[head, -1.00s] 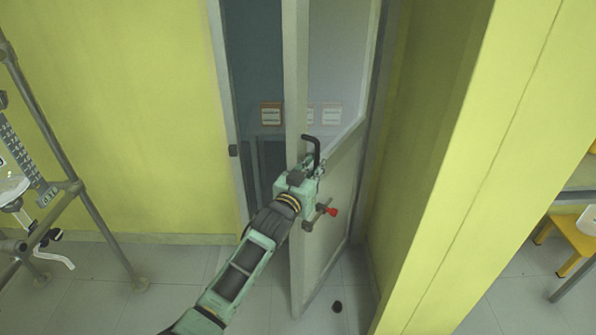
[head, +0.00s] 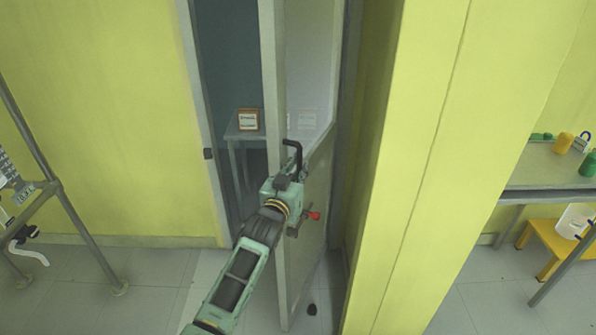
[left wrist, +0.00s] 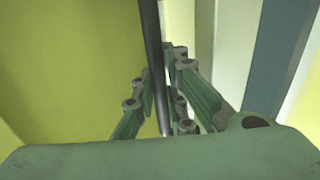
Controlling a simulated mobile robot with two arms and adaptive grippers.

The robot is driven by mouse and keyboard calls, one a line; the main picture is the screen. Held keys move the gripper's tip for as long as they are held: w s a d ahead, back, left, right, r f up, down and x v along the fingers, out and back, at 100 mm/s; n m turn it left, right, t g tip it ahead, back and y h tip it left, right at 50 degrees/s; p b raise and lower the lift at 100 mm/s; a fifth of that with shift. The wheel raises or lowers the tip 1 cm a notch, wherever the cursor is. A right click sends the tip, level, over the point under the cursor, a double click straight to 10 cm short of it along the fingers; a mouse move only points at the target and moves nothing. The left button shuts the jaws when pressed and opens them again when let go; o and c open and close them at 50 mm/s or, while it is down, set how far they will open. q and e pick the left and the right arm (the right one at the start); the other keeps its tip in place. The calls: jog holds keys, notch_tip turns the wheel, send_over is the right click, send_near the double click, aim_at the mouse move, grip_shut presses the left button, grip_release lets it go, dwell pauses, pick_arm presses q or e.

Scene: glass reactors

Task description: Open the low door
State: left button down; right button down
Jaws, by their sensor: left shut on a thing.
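The door (head: 308,262) is pale grey with a glass upper pane. It stands ajar, its free edge swung out toward me, with a gap between it and the left side of the frame. A black handle (head: 294,146) sticks up at mid-height. My left gripper (head: 290,176) is shut on this handle. In the left wrist view the handle is a dark bar (left wrist: 153,50) running down between my fingers (left wrist: 161,100). The gripper hides the handle's lower part. My right gripper is not in view.
A red-tipped fitting (head: 314,216) sits on the door below my gripper. A yellow wall pillar (head: 410,170) stands close to the right. A small table (head: 238,132) shows through the gap. A metal frame (head: 75,220) stands left. A dark stopper (head: 312,309) is on the floor.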

pick_arm(q)
jog(key=c, duration=1.8)
grip_release()
jog(key=shift+o, duration=0.2)
jog(key=v, duration=1.2)
